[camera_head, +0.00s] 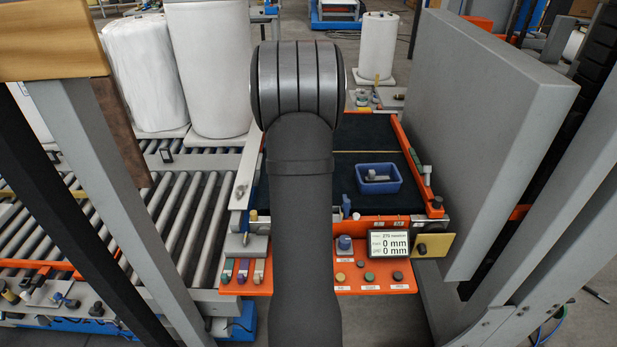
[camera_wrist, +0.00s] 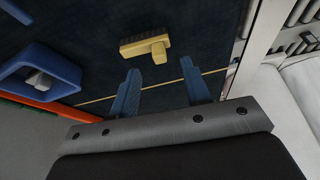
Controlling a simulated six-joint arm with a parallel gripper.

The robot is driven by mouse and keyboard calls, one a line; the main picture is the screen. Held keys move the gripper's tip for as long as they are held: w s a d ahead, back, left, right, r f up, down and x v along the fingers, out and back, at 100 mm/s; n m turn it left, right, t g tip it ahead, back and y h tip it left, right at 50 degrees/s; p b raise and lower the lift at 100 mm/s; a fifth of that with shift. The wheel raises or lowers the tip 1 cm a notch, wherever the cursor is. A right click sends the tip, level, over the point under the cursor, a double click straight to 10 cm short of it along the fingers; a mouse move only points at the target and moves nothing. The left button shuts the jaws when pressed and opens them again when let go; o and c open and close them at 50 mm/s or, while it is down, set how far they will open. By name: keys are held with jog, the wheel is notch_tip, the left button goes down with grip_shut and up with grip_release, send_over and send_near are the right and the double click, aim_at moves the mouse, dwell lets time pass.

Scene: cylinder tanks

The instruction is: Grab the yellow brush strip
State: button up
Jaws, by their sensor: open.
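The yellow brush strip (camera_wrist: 146,42) lies on the dark mat in the wrist view. It has a yellow back with a darker bristle edge, and a short yellow block juts from it toward my gripper. My gripper (camera_wrist: 160,67) is open, with its two blue fingers spread and nothing between them. The strip is beyond the fingertips, apart from them, slightly left of the middle of the gap. In the head view my arm hides the gripper, and I cannot see the strip there.
A blue bin (camera_head: 379,178) holding a grey part stands on the dark mat (camera_head: 345,198); the bin is at left in the wrist view (camera_wrist: 62,73). An orange control panel with a display (camera_head: 390,244) is in front. A large grey slab (camera_head: 490,110) stands at right, rollers (camera_head: 190,205) at left.

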jog(key=shift+w+x, duration=0.15)
jog(key=shift+x, duration=1.35)
jog(key=shift+w+x, duration=0.2)
jog(key=shift+x, duration=1.3)
jog(key=shift+d+r, duration=0.15)
